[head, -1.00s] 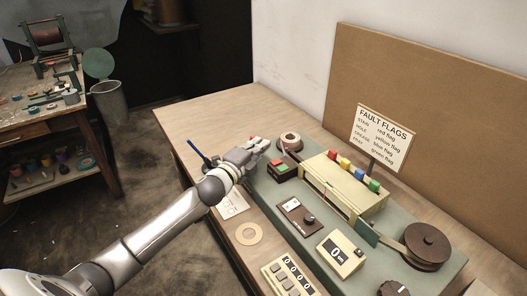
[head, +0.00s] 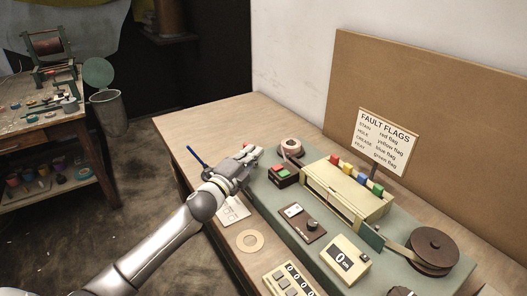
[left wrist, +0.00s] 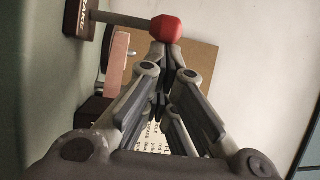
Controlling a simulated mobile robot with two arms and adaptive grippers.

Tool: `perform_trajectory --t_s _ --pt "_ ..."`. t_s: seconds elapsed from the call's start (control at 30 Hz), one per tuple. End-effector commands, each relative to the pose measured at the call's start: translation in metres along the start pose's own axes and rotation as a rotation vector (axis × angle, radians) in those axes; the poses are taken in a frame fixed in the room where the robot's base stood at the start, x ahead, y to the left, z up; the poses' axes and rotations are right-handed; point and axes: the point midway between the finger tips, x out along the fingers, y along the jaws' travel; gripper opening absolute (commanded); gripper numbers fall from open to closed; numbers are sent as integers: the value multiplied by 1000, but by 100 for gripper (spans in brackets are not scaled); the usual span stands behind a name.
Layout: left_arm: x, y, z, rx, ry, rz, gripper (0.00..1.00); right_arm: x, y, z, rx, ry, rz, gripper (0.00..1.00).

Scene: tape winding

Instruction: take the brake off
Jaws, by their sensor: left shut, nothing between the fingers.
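The brake lever shows in the left wrist view as a pale rod with a red knob (left wrist: 166,29) at its right end. Its dark base (left wrist: 79,20) carries a label whose end reads "AKE". My left gripper (head: 258,153) is shut and empty, its fingertips (left wrist: 166,66) close by the red knob; I cannot tell whether they touch it. In the head view the gripper mostly hides the brake, at the far left end of the green machine bed (head: 275,205). My right gripper is in neither view.
Beside the gripper stand a tape roll (head: 291,147) and a box with red and green buttons (head: 283,175). Further right are a cream box (head: 345,190) with coloured flags and a brown reel (head: 432,248).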

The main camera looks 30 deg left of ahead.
Motion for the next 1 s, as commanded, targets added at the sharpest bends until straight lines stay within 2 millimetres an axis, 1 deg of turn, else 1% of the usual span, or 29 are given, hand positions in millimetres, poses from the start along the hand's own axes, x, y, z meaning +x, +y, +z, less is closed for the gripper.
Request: perform_trajectory --t_s 0.33,0.43,0.57,0.67,1.0 --pt "-2 2 2 0 -2 2 0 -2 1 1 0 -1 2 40" --pt "-3 2 2 0 -1 2 0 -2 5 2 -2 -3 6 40" --pt "-9 3 2 -1 -1 3 0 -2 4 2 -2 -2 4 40" --pt "-21 3 2 -1 -1 4 0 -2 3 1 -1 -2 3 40" --pt "-75 3 2 -1 -2 5 0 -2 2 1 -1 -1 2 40"
